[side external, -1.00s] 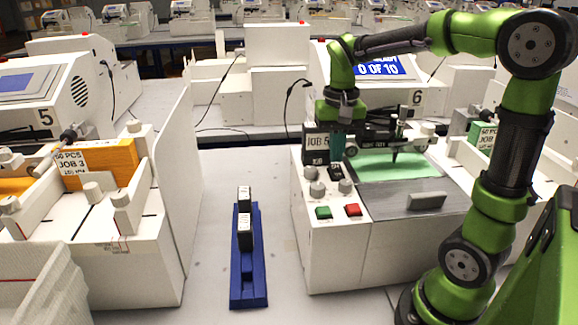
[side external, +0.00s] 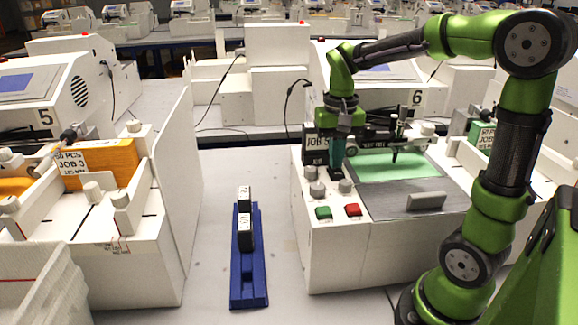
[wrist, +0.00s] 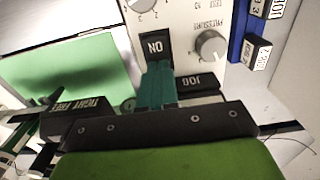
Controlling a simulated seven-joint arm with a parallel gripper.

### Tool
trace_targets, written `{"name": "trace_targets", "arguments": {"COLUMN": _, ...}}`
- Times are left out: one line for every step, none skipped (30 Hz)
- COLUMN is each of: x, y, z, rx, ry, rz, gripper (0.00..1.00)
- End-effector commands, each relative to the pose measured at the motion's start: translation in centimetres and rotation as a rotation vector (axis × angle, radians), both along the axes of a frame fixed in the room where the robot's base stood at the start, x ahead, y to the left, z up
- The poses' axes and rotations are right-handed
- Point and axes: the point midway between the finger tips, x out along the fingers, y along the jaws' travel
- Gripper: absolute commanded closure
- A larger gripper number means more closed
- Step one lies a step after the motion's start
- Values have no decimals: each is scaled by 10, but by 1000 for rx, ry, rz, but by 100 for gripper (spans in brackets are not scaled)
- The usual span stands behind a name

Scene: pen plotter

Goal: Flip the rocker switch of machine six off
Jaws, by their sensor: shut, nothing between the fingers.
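Machine six (side external: 335,250) is the white plotter with a "6" plate, right of centre in the side view. Its black rocker switch (wrist: 154,46), with "ON" on the visible end, is on the control panel in the wrist view. My gripper (wrist: 157,80) is shut, its teal fingertips together at the end of the rocker away from the "ON" word. The fingertips hide that end, and I cannot tell whether they press on it. In the side view my gripper (side external: 337,172) points down at the panel, hiding most of the switch.
Grey knobs (side external: 316,188), a green button (side external: 323,212) and a red button (side external: 352,209) sit close by on the panel. The pen carriage (side external: 395,150) is right of my gripper over green paper (side external: 400,168). A blue rack (side external: 249,270) stands left of the machine.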

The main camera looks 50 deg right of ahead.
Motion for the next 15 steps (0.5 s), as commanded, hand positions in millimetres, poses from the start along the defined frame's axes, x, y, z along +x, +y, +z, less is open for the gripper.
{"name": "trace_targets", "arguments": {"x": 0, "y": 0, "z": -1, "rx": 1, "ry": 1, "rz": 0, "gripper": 100}}
{"name": "trace_targets", "arguments": {"x": 0, "y": 0, "z": -2, "rx": 1, "ry": 2, "rz": 0, "gripper": 100}}
{"name": "trace_targets", "arguments": {"x": 0, "y": 0, "z": -2, "rx": 1, "ry": 1, "rz": 0, "gripper": 100}}
{"name": "trace_targets", "arguments": {"x": 0, "y": 0, "z": -1, "rx": 1, "ry": 1, "rz": 0, "gripper": 100}}
{"name": "trace_targets", "arguments": {"x": 0, "y": 0, "z": -1, "rx": 1, "ry": 1, "rz": 0, "gripper": 100}}
{"name": "trace_targets", "arguments": {"x": 0, "y": 0, "z": 1, "rx": 1, "ry": 1, "rz": 0, "gripper": 100}}
{"name": "trace_targets", "arguments": {"x": 0, "y": 0, "z": 3, "rx": 1, "ry": 1, "rz": 1, "gripper": 100}}
{"name": "trace_targets", "arguments": {"x": 0, "y": 0, "z": 5, "rx": 1, "ry": 1, "rz": 1, "gripper": 100}}
{"name": "trace_targets", "arguments": {"x": 0, "y": 0, "z": 8, "rx": 2, "ry": 1, "rz": 1, "gripper": 100}}
{"name": "trace_targets", "arguments": {"x": 0, "y": 0, "z": 11, "rx": 1, "ry": 0, "rz": 1, "gripper": 100}}
{"name": "trace_targets", "arguments": {"x": 0, "y": 0, "z": 14, "rx": 1, "ry": -1, "rz": 1, "gripper": 100}}
{"name": "trace_targets", "arguments": {"x": 0, "y": 0, "z": 17, "rx": 0, "ry": 0, "rz": 1, "gripper": 100}}
{"name": "trace_targets", "arguments": {"x": 0, "y": 0, "z": 19, "rx": 0, "ry": 0, "rz": 1, "gripper": 100}}
{"name": "trace_targets", "arguments": {"x": 0, "y": 0, "z": 22, "rx": 0, "ry": 0, "rz": 0, "gripper": 100}}
{"name": "trace_targets", "arguments": {"x": 0, "y": 0, "z": 25, "rx": 1, "ry": -1, "rz": 0, "gripper": 100}}
